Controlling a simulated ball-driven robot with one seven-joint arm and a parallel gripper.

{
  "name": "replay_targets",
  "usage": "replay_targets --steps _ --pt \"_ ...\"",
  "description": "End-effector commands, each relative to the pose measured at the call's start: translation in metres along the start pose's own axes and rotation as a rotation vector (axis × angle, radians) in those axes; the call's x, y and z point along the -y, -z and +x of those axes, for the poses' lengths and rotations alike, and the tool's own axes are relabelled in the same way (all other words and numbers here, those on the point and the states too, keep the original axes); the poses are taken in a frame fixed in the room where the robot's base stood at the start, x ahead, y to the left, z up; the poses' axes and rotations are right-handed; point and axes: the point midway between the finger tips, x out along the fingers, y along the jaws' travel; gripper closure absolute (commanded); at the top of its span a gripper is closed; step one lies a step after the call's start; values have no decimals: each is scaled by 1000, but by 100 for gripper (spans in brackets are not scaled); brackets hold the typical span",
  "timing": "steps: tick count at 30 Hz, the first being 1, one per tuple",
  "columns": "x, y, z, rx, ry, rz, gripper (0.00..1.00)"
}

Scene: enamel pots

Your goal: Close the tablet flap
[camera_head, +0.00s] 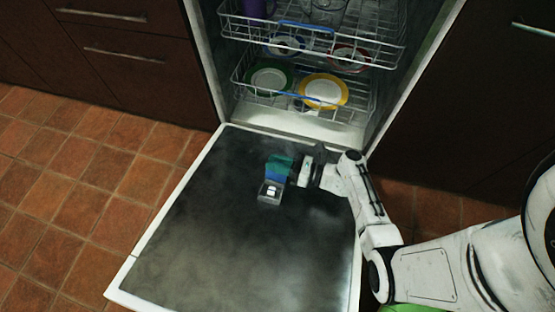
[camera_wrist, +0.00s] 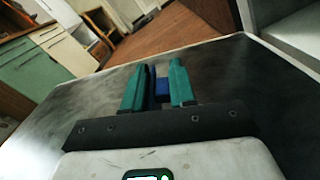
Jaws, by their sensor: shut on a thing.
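The tablet compartment (camera_head: 264,198) is a small grey box on the inner face of the open dishwasher door. A white tablet (camera_head: 271,191) shows inside it. The blue flap (camera_head: 273,176) stands raised at the far side of the compartment, so the compartment is open. My gripper (camera_head: 279,164) reaches in from the right, with its teal fingers at the flap. In the wrist view the fingers (camera_wrist: 157,90) are shut on the blue flap (camera_wrist: 162,88). The flap's lower edge is hidden in the wrist view.
The dishwasher door (camera_head: 215,250) lies folded down, with bare room around the compartment. Behind it, the upper rack (camera_head: 310,35) and lower rack (camera_head: 250,90) hold dishes, including a yellow-rimmed plate (camera_head: 323,91). Dark cabinets (camera_head: 120,55) stand on both sides above a tiled floor (camera_head: 60,190).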

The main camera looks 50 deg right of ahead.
Motion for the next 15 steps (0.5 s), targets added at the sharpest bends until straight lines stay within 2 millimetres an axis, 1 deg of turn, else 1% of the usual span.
replay_targets --steps 4,15 --pt "-10 -3 -1 -1 0 -133 100" --pt "-32 2 -1 -1 -1 -485 100"
